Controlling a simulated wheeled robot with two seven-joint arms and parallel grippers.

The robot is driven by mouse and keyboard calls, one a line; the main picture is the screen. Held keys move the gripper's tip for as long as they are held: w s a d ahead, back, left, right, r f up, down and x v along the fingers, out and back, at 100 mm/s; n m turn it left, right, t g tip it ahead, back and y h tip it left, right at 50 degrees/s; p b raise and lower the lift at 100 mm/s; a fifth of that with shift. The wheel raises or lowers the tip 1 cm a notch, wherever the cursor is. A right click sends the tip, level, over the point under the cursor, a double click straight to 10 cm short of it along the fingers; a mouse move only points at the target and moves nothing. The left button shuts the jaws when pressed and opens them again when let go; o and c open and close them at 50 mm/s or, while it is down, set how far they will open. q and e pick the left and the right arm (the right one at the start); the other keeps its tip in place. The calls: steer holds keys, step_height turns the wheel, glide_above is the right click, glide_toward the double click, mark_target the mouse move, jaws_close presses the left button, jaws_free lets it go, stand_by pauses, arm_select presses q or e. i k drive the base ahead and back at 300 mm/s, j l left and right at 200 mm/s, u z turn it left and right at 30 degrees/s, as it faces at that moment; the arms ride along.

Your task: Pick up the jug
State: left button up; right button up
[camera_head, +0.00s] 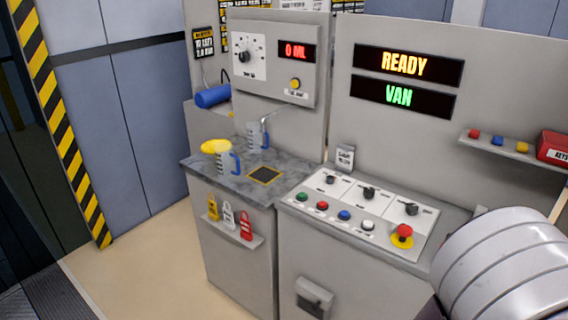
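A translucent grey jug (225,165) with a blue handle stands upright on the dark grey counter (205,172), near its front left edge. Its handle faces right. A second similar small jug or cup (253,134) with a blue part stands farther back, near the metal spout (267,116). Neither gripper shows. A grey ringed link at the lower right looks like part of my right arm, well away from the jugs.
A black square with a yellow border (264,175) lies right of the front jug. A blue cylinder (212,97) is at the back left. Coloured tags (228,215) hang below the counter front. A button panel (360,210) with a red emergency knob (403,231) is to the right.

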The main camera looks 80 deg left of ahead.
mark_target(225, 155)
steer(key=u, duration=3.3)
steer(key=z, duration=1.1)
steer(key=i+j+z, duration=0.15)
steer(key=j+z, duration=1.2)
steer(key=j, duration=0.25)
steer(key=j+z, duration=0.45)
steer(key=k+j, duration=0.05)
